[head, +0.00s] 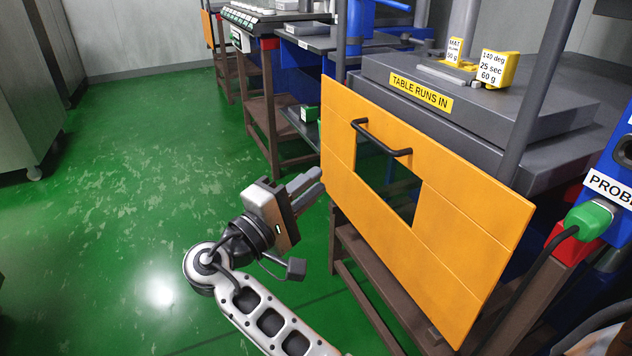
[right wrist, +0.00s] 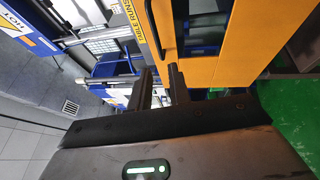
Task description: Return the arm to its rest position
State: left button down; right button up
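My right gripper (head: 312,183) is in the middle of the head view, at the end of my right arm, which comes up from the bottom. It is held above the green floor, just left of the orange guard panel (head: 460,228). In the right wrist view its two dark fingers (right wrist: 160,88) stand apart with a gap and nothing between them. The panel's black handle (head: 382,137) is up and to the right of the fingertips, and the gripper is apart from it. My left gripper is not in view.
Behind the panel is a grey machine table (head: 480,110) labelled "TABLE RUNS IN". A green-capped probe plug (head: 588,220) with a black cable is at the right edge. Brown stand legs (head: 345,245) are close to my gripper's right. The green floor (head: 130,170) to the left is clear.

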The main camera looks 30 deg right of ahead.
dwell(0.3)
